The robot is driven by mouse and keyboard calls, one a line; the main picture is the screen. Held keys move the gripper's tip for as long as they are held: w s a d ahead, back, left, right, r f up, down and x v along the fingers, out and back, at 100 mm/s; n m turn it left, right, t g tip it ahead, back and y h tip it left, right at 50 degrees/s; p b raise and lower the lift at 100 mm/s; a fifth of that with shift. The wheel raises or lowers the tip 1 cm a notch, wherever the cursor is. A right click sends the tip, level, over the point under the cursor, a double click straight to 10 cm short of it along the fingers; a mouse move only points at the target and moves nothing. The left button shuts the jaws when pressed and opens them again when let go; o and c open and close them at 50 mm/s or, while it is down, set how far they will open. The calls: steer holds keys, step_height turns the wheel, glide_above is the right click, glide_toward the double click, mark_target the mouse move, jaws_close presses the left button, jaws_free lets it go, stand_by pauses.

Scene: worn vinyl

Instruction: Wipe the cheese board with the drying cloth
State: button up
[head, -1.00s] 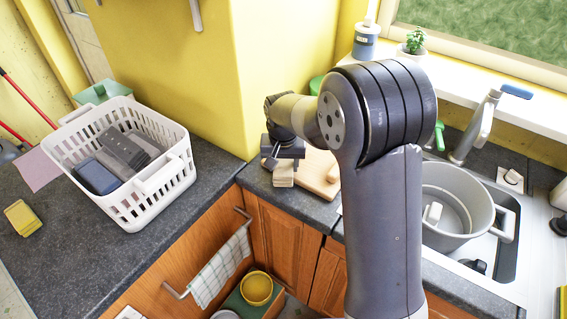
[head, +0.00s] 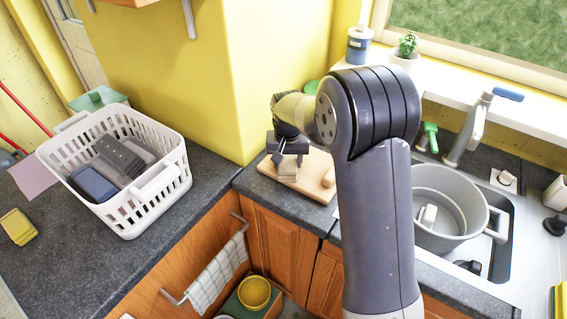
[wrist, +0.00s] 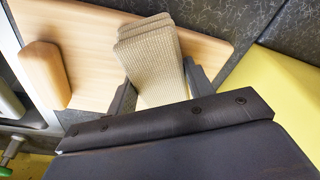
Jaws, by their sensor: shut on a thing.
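The cheese board (head: 313,189) is a pale wooden board lying on the counter in the corner, partly hidden by my arm. It fills the upper left of the wrist view (wrist: 90,40). My gripper (head: 288,155) is over the board's left part, pointing down. In the wrist view my gripper (wrist: 160,95) is shut on a folded beige ribbed cloth (wrist: 152,55), taken as the drying cloth. The cloth (head: 288,172) appears at the board's surface; I cannot tell how firmly it touches. A rounded wooden piece (wrist: 45,75) is on the board beside the cloth.
A white basket (head: 150,190) with dark items stands at left, near a yellow sponge (head: 18,227). A grey pot (head: 445,210) sits in the sink at right. A checked towel (head: 217,275) hangs on the cupboard rail. Yellow walls stand close behind the board.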

steer(key=shift+w+d, duration=0.1)
steer(key=shift+w, duration=0.05)
stand_by(0.5)
steer(key=shift+w+d+p, duration=0.25)
steer(key=shift+w+d, duration=0.35)
steer(key=shift+w, duration=0.3)
steer(key=shift+w+d+p, duration=0.25)
steer(key=shift+w+d, duration=0.35)
steer(key=shift+w, duration=0.3)
steer(key=shift+w+d+p, duration=0.3)
steer(key=shift+w+d, duration=0.35)
steer(key=shift+w, duration=0.25)
steer(key=shift+w+d+p, duration=0.3)
steer(key=shift+w+d, duration=0.35)
steer(key=shift+w, duration=0.25)
steer(key=shift+s+a+b, duration=0.4)
steer(key=shift+s+a, duration=0.25)
steer(key=shift+s, duration=0.3)
steer(key=shift+s+a+b, duration=0.35)
steer(key=shift+s+a, duration=0.3)
steer(key=shift+s, duration=0.25)
steer(key=shift+s+f, duration=0.1)
steer(key=shift+s+a+b, duration=0.3)
steer(key=shift+s+a, duration=0.35)
steer(key=shift+s, duration=0.25)
steer(key=shift+s+a+b, duration=0.3)
steer(key=shift+s+a, duration=0.3)
steer(key=shift+s, duration=0.3)
